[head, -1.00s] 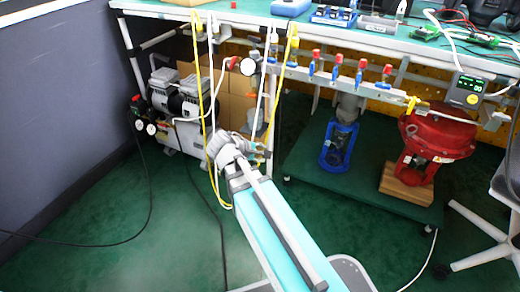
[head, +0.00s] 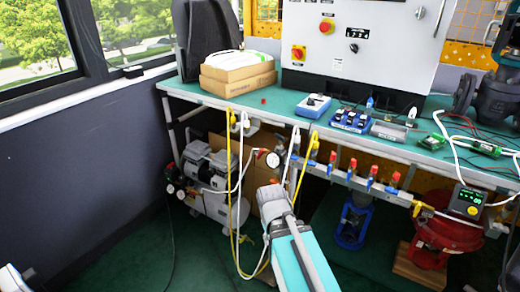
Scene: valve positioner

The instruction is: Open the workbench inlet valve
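A pipe manifold (head: 345,179) runs under the front edge of the workbench (head: 300,127) in the head view. Several small valves with red and blue parts (head: 371,177) sit along it. A yellow-handled fitting (head: 417,208) is near its right end, and a pressure gauge (head: 272,159) is at its left. I cannot tell which of these is the inlet valve or how it is set. My arm reaches up from the bottom centre, its grey end (head: 271,200) appearing below the gauge beside the hanging hoses. My gripper's fingers cannot be made out there.
Yellow and white hoses (head: 232,190) hang by the arm's end. A compressor (head: 208,180) stands under the bench at left. A red actuator (head: 447,233) and a blue device (head: 354,220) stand below the manifold. The floor at lower left is mostly clear.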

